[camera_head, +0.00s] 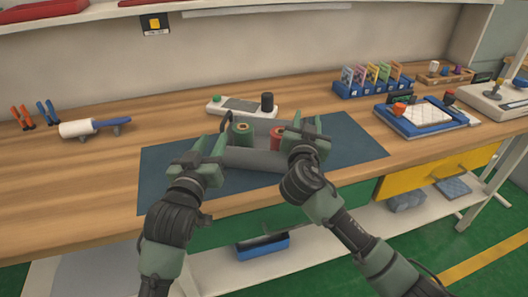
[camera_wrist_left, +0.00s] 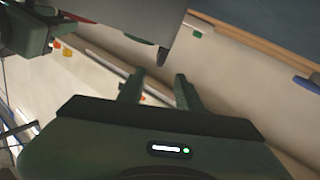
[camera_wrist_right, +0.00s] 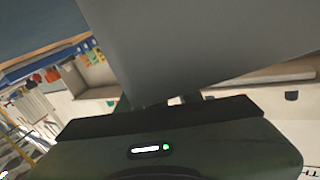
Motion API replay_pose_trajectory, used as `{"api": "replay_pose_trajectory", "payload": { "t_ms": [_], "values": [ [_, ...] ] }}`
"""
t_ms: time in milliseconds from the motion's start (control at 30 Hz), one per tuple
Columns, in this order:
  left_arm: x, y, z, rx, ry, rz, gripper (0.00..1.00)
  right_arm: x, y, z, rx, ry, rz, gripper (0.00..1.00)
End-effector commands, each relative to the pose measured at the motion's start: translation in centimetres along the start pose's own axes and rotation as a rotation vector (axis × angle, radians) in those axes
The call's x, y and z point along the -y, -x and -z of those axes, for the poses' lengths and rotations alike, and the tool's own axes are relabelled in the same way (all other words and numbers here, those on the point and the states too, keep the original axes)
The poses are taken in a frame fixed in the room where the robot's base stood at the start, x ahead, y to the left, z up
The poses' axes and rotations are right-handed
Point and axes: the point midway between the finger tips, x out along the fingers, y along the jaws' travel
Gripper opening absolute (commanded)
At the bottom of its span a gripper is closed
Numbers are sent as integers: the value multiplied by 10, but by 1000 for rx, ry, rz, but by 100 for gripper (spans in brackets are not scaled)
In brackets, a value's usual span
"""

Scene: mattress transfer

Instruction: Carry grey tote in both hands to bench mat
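The grey tote (camera_head: 246,158) is at the middle of the blue bench mat (camera_head: 345,142). It holds a green spool (camera_head: 242,133) and a red spool (camera_head: 276,138). Whether its base touches the mat is hidden. My left gripper (camera_head: 219,145) is at the tote's left end. In the left wrist view its fingers (camera_wrist_left: 161,82) stand apart, with the tote's edge just beyond the tips. My right gripper (camera_head: 299,136) is at the tote's right end. In the right wrist view the tote's grey wall (camera_wrist_right: 200,45) covers most of its fingers, so its grip is unclear.
A white device (camera_head: 240,106) stands behind the mat. A blue rack (camera_head: 372,87) and a blue-framed tray (camera_head: 425,117) stand at the right. A white roller tool (camera_head: 92,127) and pliers lie at the left. The mat's right part is clear.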

Motion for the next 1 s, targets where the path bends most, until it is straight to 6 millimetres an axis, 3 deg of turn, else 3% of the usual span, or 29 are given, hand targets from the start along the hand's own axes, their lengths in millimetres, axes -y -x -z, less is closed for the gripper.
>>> {"api": "replay_pose_trajectory", "payload": {
  "t_ms": [133,367,800,1000],
  "values": [
    [0,23,0,1,1,1,35,0,0,0,0,0,0,36],
    [0,34,0,0,0,1,35,0,7,-2,2,0,2,36],
    [0,34,0,0,0,0,35,0,93,-1,3,-4,1,36],
    [0,34,0,0,0,0,35,0,116,-1,2,-2,0,36]
  ]
}}
